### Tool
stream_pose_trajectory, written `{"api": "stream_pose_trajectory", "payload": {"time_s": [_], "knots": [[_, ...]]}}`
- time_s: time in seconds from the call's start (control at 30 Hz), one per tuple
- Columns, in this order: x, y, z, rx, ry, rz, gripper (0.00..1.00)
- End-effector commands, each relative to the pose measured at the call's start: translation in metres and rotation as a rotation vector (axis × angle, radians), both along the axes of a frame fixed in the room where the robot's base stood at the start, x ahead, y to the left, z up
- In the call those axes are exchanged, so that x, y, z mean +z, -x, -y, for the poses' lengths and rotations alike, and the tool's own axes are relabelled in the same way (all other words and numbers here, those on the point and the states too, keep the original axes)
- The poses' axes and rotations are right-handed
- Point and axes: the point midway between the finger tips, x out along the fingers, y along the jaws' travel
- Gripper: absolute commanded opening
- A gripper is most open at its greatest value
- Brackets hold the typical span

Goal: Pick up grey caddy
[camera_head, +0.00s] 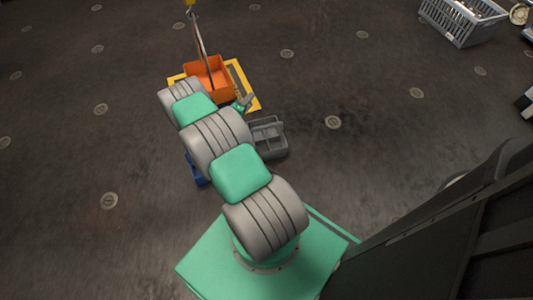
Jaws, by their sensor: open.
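The grey caddy (268,139) stands on the dark floor near the middle of the picture, just right of my arm. It is a low open box with compartments, and my arm hides part of its left side. My gripper (247,101) shows small beyond the caddy, above it in the picture, beside the orange bin. It is open, and I see nothing between its fingers. It appears apart from the caddy.
An orange bin (208,78) hangs from or stands under a hook line (201,42), over a yellow floor frame (251,90). A blue object (196,172) is partly hidden left of my arm. A light grey crate (463,22) stands far right. Floor right of the caddy is clear.

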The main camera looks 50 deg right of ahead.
Motion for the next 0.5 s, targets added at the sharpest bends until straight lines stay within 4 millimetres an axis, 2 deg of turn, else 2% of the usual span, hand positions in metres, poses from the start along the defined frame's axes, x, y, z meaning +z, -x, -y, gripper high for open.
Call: {"api": "stream_pose_trajectory", "payload": {"time_s": [0.03,0.1,0.13,0.2,0.27,0.37,0.5], "knots": [[-0.078,0.023,0.001,0.037,0.048,-0.070,0.41],[-0.126,0.044,-0.001,0.098,0.110,-0.142,0.41],[-0.140,0.051,-0.003,0.119,0.131,-0.166,0.41],[-0.165,0.064,-0.008,0.162,0.164,-0.212,0.41],[-0.176,0.071,-0.011,0.185,0.181,-0.236,0.41],[-0.182,0.074,-0.007,0.199,0.193,-0.251,0.41],[-0.184,0.067,0.011,0.198,0.193,-0.251,0.41]]}}
